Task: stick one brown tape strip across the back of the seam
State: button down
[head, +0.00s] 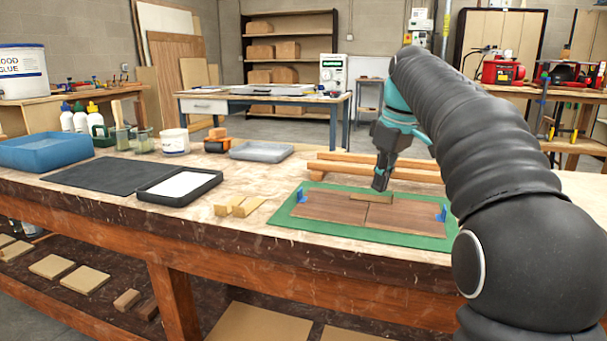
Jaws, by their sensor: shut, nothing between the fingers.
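Two brown veneer sheets (325,206) (408,218) lie side by side on a green mat (281,218), with a thin seam between them. A short brown tape strip (371,197) lies across the seam near its far end. My gripper (379,188) is shut and empty, pointing down just at or above the strip; I cannot tell whether the fingertips touch it.
Wooden bars (330,167) lie behind the mat. Small yellowish wood pieces (238,207) are left of it. A black tray with a white sheet (180,187), a dark mat (95,175), a grey tray (262,151) and a white tub (175,141) stand farther left. Bare bench lies in front.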

aim_at(379, 200)
jog(key=shift+f+b, duration=0.7)
jog(key=shift+f, duration=0.35)
jog(key=shift+r, duration=0.1)
dwell(0.6)
notch_tip(379, 200, up, 5)
jog(key=p, duration=0.5)
jog(key=shift+r+p, duration=0.4)
jog(key=shift+r, duration=0.55)
